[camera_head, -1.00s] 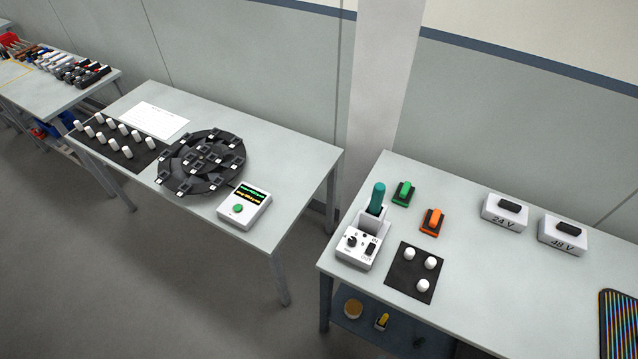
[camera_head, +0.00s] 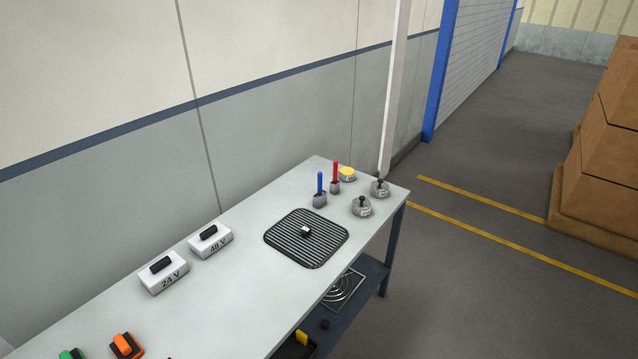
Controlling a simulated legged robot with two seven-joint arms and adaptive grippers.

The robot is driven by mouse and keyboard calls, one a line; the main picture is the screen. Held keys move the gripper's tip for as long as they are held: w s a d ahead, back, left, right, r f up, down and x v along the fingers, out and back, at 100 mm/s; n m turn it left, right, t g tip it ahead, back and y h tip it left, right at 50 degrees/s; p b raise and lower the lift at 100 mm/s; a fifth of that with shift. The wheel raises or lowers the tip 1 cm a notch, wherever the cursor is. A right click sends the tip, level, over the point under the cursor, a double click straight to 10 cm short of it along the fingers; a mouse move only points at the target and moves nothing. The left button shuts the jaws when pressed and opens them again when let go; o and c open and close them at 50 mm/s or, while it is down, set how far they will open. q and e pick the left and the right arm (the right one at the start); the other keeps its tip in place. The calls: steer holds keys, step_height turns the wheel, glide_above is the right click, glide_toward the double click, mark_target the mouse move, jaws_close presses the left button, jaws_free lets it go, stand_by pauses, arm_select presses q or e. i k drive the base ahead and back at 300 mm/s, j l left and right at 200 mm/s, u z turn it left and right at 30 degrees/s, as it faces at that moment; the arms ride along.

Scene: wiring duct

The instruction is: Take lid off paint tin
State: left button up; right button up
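No paint tin with a lid can be made out for certain. At the far end of the workbench (camera_head: 220,300) stand two small round grey containers with black knobs on top, one nearer (camera_head: 362,207) and one farther (camera_head: 380,188). A small round container with a yellow top (camera_head: 347,174) stands close by, beside a blue-handled tool (camera_head: 320,188) and a red-handled tool (camera_head: 336,177) in grey holders. These are too small to identify closely. Neither of my grippers is in view.
A black ribbed mat (camera_head: 290,245) with a small block lies on the bench. White boxes marked 24 V (camera_head: 164,273) and 48 V (camera_head: 211,241) stand along the wall side. A lower shelf (camera_head: 372,280) is underneath. Open floor (camera_head: 470,270) and stacked brown boxes (camera_head: 605,150) lie right.

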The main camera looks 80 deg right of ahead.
mark_target(380, 185)
steer(key=z, duration=3.2)
steer(key=i+u, duration=0.1)
steer(key=u, duration=0.3)
steer(key=i+l+u, duration=0.1)
steer(key=u, duration=0.35)
steer(key=l+u, duration=0.2)
steer(key=u, duration=0.2)
steer(key=i+l+u, duration=0.25)
steer(key=l, duration=0.4)
steer(key=i+l+u, duration=0.2)
steer(key=l, duration=0.45)
steer(key=l+u, duration=0.25)
steer(key=l, duration=0.4)
steer(key=l+u, duration=0.25)
steer(key=l, duration=0.45)
steer(key=i, duration=0.05)
